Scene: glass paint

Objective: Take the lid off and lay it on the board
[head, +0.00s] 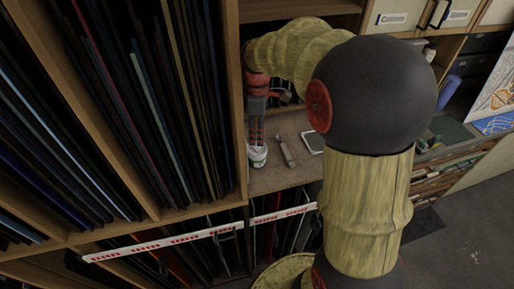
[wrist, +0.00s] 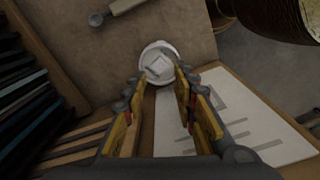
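A small white jar (head: 257,157) stands near the front edge of the brown wooden board surface (head: 298,176). In the wrist view its round white lid (wrist: 158,50), with a paler squarish patch in the middle, faces the camera. The lid appears on the jar. My gripper (head: 257,141) points down directly over the jar. In the wrist view my gripper (wrist: 160,78) is open, its yellow-padded fingers apart with the lid framed between and beyond the tips. I cannot tell whether the fingertips touch the lid.
A grey-beige tube-like tool (head: 286,150) lies right of the jar, and a white-edged flat item (head: 313,140) lies beyond it. Dark upright sheets (head: 150,100) fill the rack at left. A white panel with grey marks (wrist: 235,115) shows in the wrist view.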

